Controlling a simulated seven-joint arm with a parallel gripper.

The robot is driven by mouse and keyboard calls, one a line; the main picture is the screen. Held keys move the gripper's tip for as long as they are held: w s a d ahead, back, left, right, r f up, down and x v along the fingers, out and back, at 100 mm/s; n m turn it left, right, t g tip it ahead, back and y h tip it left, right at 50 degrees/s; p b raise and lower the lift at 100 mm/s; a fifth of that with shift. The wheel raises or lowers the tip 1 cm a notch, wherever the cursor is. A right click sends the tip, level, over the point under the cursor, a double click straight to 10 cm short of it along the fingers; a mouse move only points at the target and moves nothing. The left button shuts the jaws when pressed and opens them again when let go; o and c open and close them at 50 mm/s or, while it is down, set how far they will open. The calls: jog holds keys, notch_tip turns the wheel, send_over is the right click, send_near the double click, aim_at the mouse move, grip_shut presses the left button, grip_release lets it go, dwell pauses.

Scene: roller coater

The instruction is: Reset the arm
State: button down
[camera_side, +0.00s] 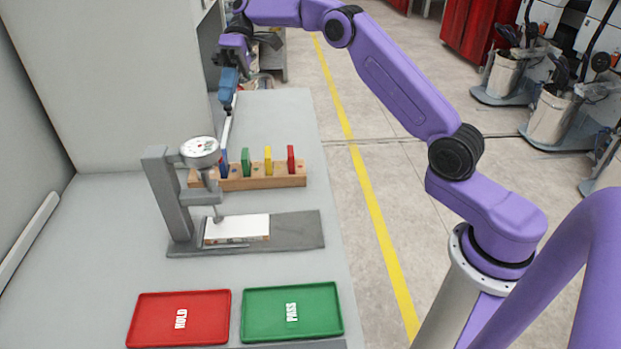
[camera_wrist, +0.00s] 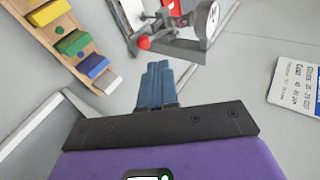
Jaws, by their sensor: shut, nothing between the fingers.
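My purple arm reaches over the far end of the bench in the side view. My gripper (camera_side: 228,104) has blue fingers, points down, and is empty. In the wrist view its two blue fingers (camera_wrist: 157,68) are pressed together with nothing between them. It is behind the wooden rack (camera_side: 262,180) and the dial gauge stand (camera_side: 166,190), apart from both. How high it is above the bench is hard to tell.
The rack holds blue, green, yellow and red pieces. A white-topped block (camera_side: 237,227) lies under the gauge. A red HOLD tray (camera_side: 150,322) and a green PASS tray (camera_side: 330,318) are in front. A printed white card (camera_wrist: 296,88) lies at right in the wrist view.

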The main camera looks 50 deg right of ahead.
jog(key=s+a+f+n+t+h, duration=0.1)
jog(key=s+a+h, duration=0.2)
jog(key=s, duration=0.8)
jog(key=s+a+h, duration=0.3)
jog(key=s+a, duration=0.1)
jog(key=s, duration=0.7)
jog(key=s+d+f+n+t+h, duration=0.1)
jog(key=s+d+f+n+t, duration=0.1)
jog(key=s+d, duration=0.3)
jog(key=s+d+f+n+t+h, duration=0.1)
jog(key=s+d+f, duration=0.3)
jog(key=s, duration=0.9)
jog(key=shift+s+d+f+n+t+h, duration=0.25)
jog(key=shift+d+n+t, duration=0.45)
jog(key=shift+d, duration=0.5)
